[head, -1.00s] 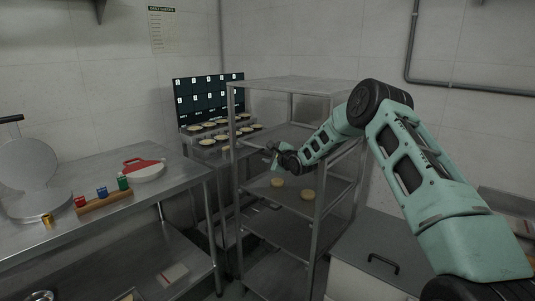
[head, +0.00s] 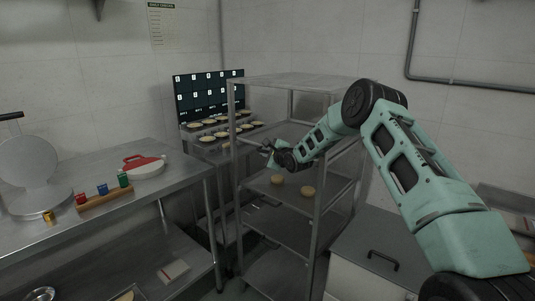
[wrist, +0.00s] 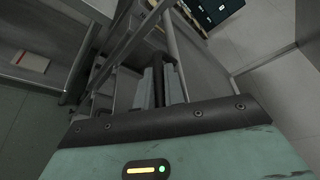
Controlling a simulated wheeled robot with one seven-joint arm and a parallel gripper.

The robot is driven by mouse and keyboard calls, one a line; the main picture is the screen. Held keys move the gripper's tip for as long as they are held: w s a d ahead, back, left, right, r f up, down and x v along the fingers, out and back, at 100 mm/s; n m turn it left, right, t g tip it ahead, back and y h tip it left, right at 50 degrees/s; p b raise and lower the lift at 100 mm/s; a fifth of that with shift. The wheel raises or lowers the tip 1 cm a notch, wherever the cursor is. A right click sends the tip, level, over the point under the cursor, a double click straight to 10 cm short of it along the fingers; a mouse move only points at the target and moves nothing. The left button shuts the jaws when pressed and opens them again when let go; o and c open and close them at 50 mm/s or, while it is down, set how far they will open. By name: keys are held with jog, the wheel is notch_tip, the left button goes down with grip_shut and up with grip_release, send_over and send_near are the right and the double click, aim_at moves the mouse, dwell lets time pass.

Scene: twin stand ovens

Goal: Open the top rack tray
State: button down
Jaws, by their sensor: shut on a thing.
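The open-sided metal rack (head: 292,83) stands in the middle of the head view. Its top tray (head: 292,133) is a flat metal sheet below the rack's top panel, partly hidden by my arm. My gripper (head: 267,150) is at the rack's front, at about the height of that tray's front edge. In the wrist view my gripper (wrist: 160,80) has its fingers close together, shut on what appears to be the top tray's front edge. The exact contact is too dark and small to make out.
Behind the rack are many small round items and a dark menu board (head: 208,95). A handled grey unit (head: 375,240) stands at the right.

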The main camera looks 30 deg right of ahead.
jog(key=s+a+b, duration=0.3)
jog(key=s+a, duration=0.1)
jog(key=a, duration=0.8)
jog(key=s+a+b, duration=0.4)
jog(key=s+a, duration=0.1)
jog(key=a, duration=0.7)
jog(key=shift+a, duration=0.15)
jog(key=c, duration=1.5)
grip_release()
jog(key=shift+w, duration=0.1)
jog(key=b+v, duration=0.3)
jog(key=v, duration=1.4)
jog(key=shift+s, duration=0.2)
